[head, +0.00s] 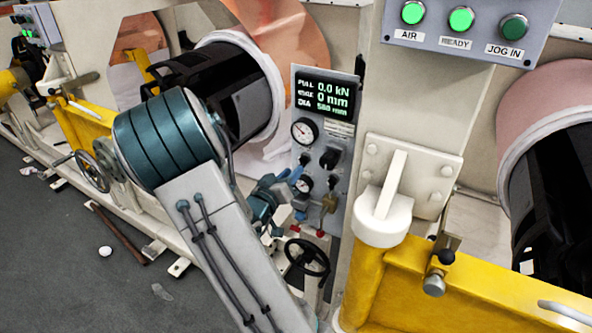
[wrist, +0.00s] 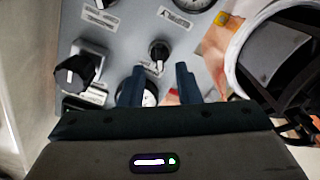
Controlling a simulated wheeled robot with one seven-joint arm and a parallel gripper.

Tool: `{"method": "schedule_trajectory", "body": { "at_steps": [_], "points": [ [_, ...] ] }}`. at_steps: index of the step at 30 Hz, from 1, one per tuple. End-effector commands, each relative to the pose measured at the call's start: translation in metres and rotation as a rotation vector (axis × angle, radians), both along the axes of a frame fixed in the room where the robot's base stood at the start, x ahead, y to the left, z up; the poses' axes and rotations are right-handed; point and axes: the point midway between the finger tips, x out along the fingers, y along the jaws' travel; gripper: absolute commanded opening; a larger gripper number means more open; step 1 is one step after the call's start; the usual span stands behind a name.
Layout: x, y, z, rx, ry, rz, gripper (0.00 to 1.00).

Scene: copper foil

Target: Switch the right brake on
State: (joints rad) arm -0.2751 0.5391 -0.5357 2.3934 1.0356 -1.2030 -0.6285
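The grey control panel (head: 318,140) stands mid-view in the head view. My gripper (head: 298,188) is at the panel's left side, partly hidden by my arm. In the wrist view my gripper (wrist: 159,68) is open and empty. The small knob (wrist: 158,50) lies just beyond and between the fingertips, with no clear contact. The larger knob (wrist: 72,73) is left of the fingers. The labels are too blurred to tell which control is the right brake.
A black handwheel (head: 307,257) is below the panel. A yellow beam (head: 450,280) and a white post bracket (head: 390,200) stand to the right. A button box (head: 460,25) with green lights is above. A copper roll (head: 285,45) is behind; the grey floor (head: 50,230) is at left.

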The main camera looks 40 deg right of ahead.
Motion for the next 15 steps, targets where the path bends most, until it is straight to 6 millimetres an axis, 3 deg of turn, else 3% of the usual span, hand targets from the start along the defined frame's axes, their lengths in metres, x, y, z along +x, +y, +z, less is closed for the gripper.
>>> {"method": "schedule_trajectory", "body": {
  "at_steps": [3, 9, 15],
  "points": [
    [-0.01, 0.028, -0.002, 0.002, 0.0, 0.006, 0.3],
    [-0.026, 0.067, -0.001, 0.001, 0.0, 0.005, 0.3],
    [-0.036, 0.088, -0.001, 0.0, 0.001, 0.002, 0.3]
  ]
}}
